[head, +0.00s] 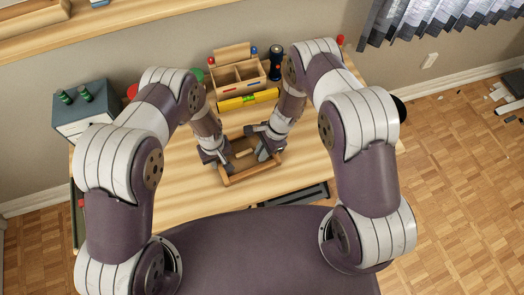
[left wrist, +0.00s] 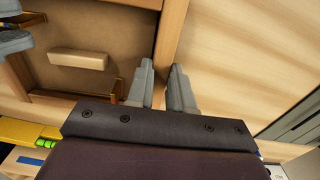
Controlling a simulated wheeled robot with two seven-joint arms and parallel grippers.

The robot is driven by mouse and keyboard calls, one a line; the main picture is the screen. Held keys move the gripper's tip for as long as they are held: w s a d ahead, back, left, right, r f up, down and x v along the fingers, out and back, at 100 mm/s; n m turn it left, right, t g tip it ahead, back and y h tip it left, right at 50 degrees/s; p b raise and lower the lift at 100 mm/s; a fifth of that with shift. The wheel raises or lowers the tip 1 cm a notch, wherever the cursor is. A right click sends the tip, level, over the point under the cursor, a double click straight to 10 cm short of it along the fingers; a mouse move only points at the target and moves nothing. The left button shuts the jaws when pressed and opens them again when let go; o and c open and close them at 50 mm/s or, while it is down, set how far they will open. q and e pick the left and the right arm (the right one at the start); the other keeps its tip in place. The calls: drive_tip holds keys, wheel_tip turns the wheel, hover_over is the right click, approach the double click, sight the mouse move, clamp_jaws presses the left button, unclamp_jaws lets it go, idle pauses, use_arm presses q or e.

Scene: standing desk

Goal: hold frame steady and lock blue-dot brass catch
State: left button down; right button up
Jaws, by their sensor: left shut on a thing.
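A wooden frame (head: 252,177) with a brown back panel lies on the desk. It fills the upper left of the left wrist view, where its side rail (left wrist: 170,38) runs between the fingers of my left gripper (left wrist: 163,85). My left gripper (head: 222,165) is shut on this rail. A pale wooden block (left wrist: 78,57) is on the panel. A brass catch (left wrist: 118,91) shows near the rail, and another brass piece (left wrist: 24,19) is at the upper left. I see no blue dot on either. My right gripper (head: 268,150) is at the frame's other side; its jaw opening is unclear.
A yellow level (head: 248,101) lies behind the frame, before a wooden organizer (head: 236,78). A dark cylinder (head: 276,66) stands beside it. A grey cabinet (head: 84,112) is at the back left. A dark tray (head: 300,195) lies at the front edge. Bare desk (head: 180,185) shows left of the frame.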

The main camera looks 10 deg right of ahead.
drive_tip(key=shift+a+f, duration=0.1)
drive_tip(key=shift+f, duration=0.05)
clamp_jaws()
drive_tip(key=shift+m, duration=0.5)
drive_tip(key=m+t, duration=0.2)
drive_tip(key=m, duration=0.3)
drive_tip(key=shift+s, duration=0.2)
drive_tip(key=m+t, duration=0.1)
drive_tip(key=m, duration=0.1)
drive_tip(key=m+t, duration=0.1)
drive_tip(key=m, duration=0.1)
drive_tip(key=shift+s+m+h, duration=0.1)
drive_tip(key=shift+m+h, duration=0.2)
drive_tip(key=shift+m, duration=0.1)
drive_tip(key=shift+a+m+t+h, duration=0.1)
drive_tip(key=shift+m+t+h, duration=0.2)
drive_tip(key=shift+m, duration=0.7)
drive_tip(key=shift+a+m+t+h, duration=0.1)
drive_tip(key=shift+m+t+h, duration=0.2)
drive_tip(key=shift+m, duration=0.7)
drive_tip(key=shift+s+d, duration=0.1)
